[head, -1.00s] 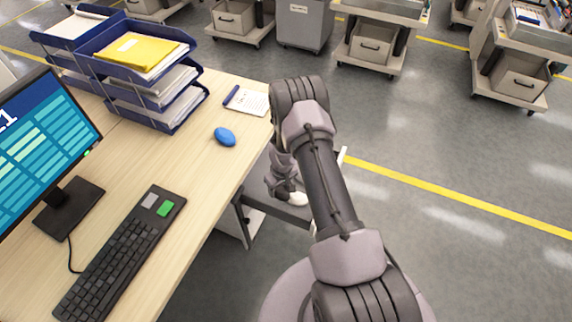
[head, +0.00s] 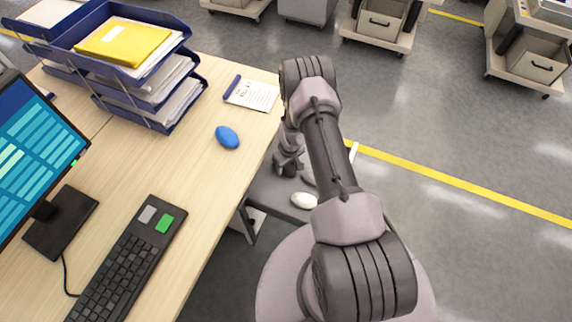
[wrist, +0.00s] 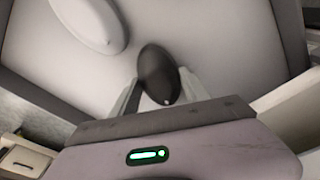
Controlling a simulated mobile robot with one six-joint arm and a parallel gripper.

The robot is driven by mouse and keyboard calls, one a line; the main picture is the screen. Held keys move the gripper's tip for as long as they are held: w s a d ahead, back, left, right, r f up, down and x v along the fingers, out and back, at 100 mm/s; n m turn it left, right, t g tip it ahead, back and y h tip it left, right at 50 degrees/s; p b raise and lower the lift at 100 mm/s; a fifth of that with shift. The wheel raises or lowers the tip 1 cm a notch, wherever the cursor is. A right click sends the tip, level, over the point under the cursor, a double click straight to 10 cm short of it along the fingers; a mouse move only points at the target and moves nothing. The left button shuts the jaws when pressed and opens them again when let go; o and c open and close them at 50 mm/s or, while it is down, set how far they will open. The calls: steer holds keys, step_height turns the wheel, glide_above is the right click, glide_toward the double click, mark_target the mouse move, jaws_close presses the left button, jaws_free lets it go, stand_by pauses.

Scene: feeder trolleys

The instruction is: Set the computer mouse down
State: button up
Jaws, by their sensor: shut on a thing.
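My gripper (wrist: 160,88) is shut on a dark, oval computer mouse (wrist: 158,72), with a pale finger on each side of it. In the head view my gripper (head: 289,162) hangs beside the desk, over a grey surface (head: 268,190) lower than the desk top. This surface (wrist: 215,35) fills the upper wrist view behind the held mouse. A white mouse (head: 304,200) lies on it; it also shows at the upper left of the wrist view (wrist: 90,20). I cannot tell whether the dark mouse touches the surface.
The desk (head: 200,180) holds a blue mouse (head: 227,137), a keyboard (head: 125,262), a monitor (head: 30,150), a notepad (head: 252,95) and blue letter trays (head: 150,75). Trolleys with bins (head: 380,22) stand farther back. Grey floor with a yellow line (head: 460,180) is open at right.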

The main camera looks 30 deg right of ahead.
mark_target(289, 168)
steer(key=shift+f, duration=0.2)
steer(key=o, duration=1.4)
steer(key=shift+r, duration=0.15)
steer(key=r+p, duration=0.1)
steer(key=r, duration=0.3)
steer(key=s+r+p, duration=0.1)
steer(key=r, duration=0.3)
steer(key=r+p, duration=0.2)
steer(key=r, duration=0.2)
steer(key=shift+s+d, duration=0.1)
steer(key=shift+s, duration=0.1)
